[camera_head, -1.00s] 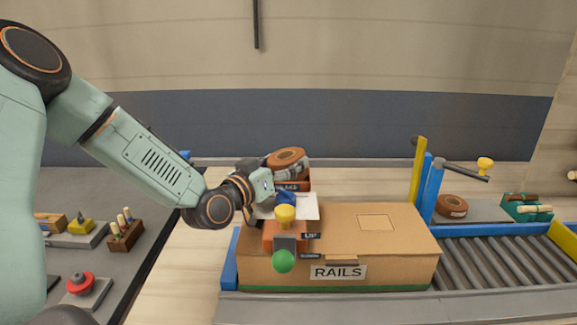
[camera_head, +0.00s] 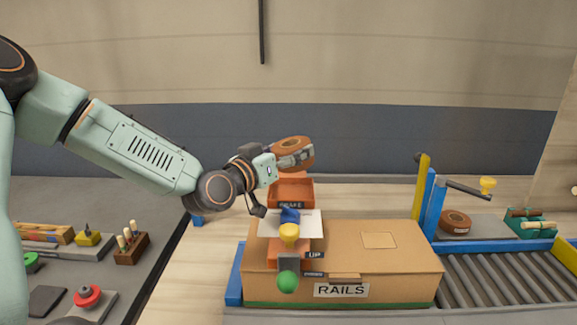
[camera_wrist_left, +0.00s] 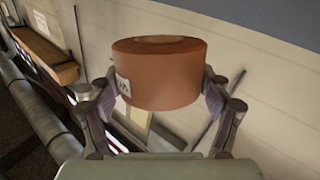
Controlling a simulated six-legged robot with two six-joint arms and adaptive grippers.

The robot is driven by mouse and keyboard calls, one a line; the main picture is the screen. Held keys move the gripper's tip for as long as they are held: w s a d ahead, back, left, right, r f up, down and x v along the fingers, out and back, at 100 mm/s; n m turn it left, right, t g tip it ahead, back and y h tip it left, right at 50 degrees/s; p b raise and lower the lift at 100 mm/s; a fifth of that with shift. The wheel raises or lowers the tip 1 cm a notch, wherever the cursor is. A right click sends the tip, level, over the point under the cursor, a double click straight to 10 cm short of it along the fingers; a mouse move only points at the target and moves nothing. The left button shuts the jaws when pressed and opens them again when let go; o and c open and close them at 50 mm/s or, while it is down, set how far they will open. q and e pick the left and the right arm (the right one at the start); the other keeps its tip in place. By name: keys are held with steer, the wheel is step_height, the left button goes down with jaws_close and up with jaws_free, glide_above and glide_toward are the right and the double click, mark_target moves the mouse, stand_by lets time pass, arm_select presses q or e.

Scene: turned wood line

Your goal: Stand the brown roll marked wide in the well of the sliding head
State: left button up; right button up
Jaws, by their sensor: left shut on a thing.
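A brown roll (camera_head: 299,142) is held up in the air by my left gripper (camera_head: 292,157), above an orange open-topped tray (camera_head: 290,191). In the left wrist view the roll (camera_wrist_left: 160,85) sits between the two fingers, which press its sides. A white label shows on its left side; I cannot read its mark.
The cardboard carton (camera_head: 390,262) marked RAILS stands on the conveyor. Another brown roll (camera_head: 455,222) lies on a grey plate at right, beside the blue and yellow post (camera_head: 429,195) and a green tool holder (camera_head: 528,224). A grey bench (camera_head: 60,200) with small tools is at left.

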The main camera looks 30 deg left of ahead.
mark_target(280, 170)
arm_select(q)
step_height(280, 170, up, 3)
steer(key=shift+f, duration=0.2)
steer(key=shift+a+r, duration=0.1)
steer(key=shift+w+a+m+g+b, duration=0.2)
steer(key=shift+m+g+b, duration=0.1)
steer(key=shift+m+b, duration=0.1)
steer(key=shift+w+f+m+g+h+b, duration=0.1)
steer(key=shift+f+m+g+h+b, duration=0.35)
steer(key=shift+m+b, duration=0.4)
steer(key=shift+f, duration=0.15)
step_height(280, 170, down, 6)
steer(key=shift+r+b, duration=0.1)
steer(key=shift+b, duration=1)
step_height(280, 170, down, 4)
steer(key=shift+d+r+b, duration=0.1)
steer(key=shift+r+b, duration=0.15)
steer(key=shift+b, duration=0.45)
